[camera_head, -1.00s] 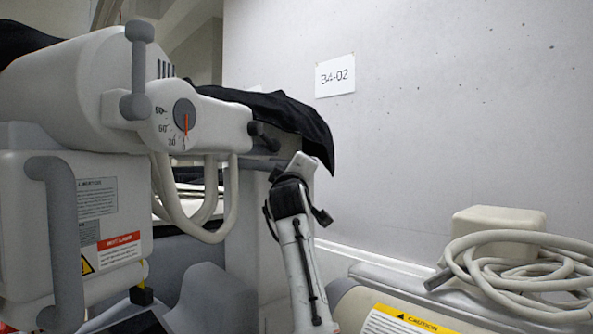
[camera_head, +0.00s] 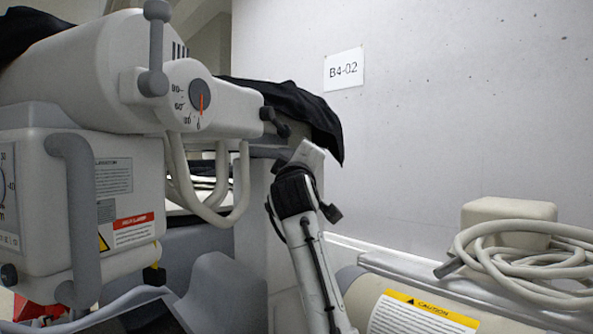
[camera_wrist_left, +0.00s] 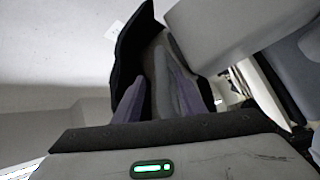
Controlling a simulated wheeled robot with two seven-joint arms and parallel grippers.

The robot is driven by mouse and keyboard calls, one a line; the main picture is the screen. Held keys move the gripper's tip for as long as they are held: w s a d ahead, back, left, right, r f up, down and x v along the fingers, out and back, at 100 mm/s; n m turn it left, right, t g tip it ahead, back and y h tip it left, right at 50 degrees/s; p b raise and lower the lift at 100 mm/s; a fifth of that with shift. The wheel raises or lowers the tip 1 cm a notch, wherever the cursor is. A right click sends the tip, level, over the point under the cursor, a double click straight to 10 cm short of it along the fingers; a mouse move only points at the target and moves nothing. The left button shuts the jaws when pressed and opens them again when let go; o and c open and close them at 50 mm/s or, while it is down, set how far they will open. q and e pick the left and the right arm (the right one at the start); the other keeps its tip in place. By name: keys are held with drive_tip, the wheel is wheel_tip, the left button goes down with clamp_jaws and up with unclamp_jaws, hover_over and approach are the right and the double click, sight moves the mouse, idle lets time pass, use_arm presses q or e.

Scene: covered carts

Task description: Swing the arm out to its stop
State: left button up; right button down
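The white cart's arm (camera_head: 235,107) runs to the right, ending in dark knobs (camera_head: 272,122). Its dial (camera_head: 199,96) has marks up to 90, and the orange needle points down near the lowest mark. My left gripper (camera_head: 306,156) is at the end of the white-and-black arm, below and right of those knobs; its fingers are hard to see there. In the left wrist view the fingers (camera_wrist_left: 160,98) stand apart, with a grey surface between or behind them; contact is unclear. A black cover (camera_head: 295,107) hangs over the cart arm's far side. My right gripper is not in view.
A grey upright handle (camera_head: 75,215) stands on the cart's front, and another grey handle (camera_head: 154,50) rises by the dial. Pale hoses (camera_head: 215,205) loop below the cart's arm. At right, a coiled hose (camera_head: 510,265) lies before the wall (camera_head: 450,110).

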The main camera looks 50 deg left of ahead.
use_arm(q)
drive_tip(key=v, duration=0.5)
drive_tip(key=shift+b, duration=0.4)
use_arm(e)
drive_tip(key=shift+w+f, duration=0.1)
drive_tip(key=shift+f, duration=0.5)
